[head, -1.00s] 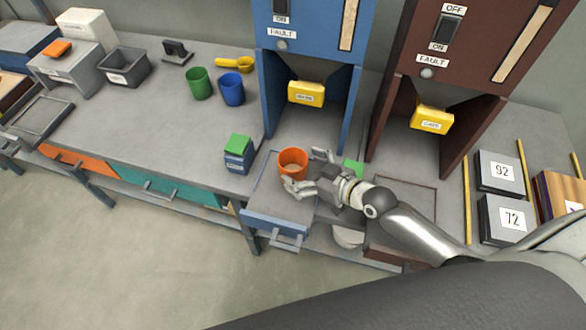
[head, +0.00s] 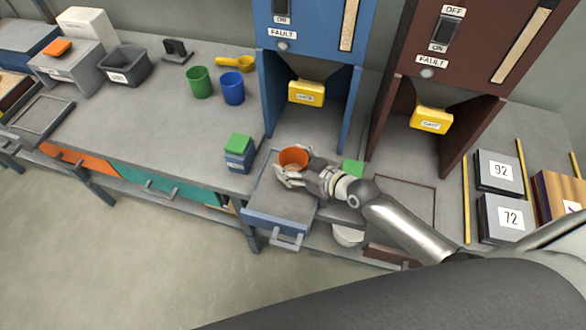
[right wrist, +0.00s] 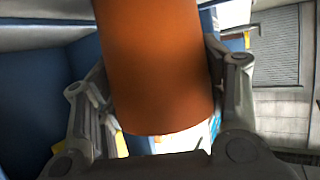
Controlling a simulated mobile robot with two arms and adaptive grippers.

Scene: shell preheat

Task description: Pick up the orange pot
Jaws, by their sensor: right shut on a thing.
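The orange pot (head: 293,157) is at the front of the blue machine, over its grey pull-out tray (head: 265,205). My right gripper (head: 292,170) reaches it from the right, with its fingers around the pot's sides. In the right wrist view the orange pot (right wrist: 158,70) fills the space between the two fingers of my right gripper (right wrist: 160,100), which is shut on it. The pot looks upright. I cannot tell whether its base touches the tray. My left gripper does not show.
A blue block with a green top (head: 238,153) stands left of the pot. A green cup (head: 198,82) and a blue cup (head: 232,89) stand further back. The blue machine's yellow spout (head: 306,93) hangs behind the pot. The bench's middle left is clear.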

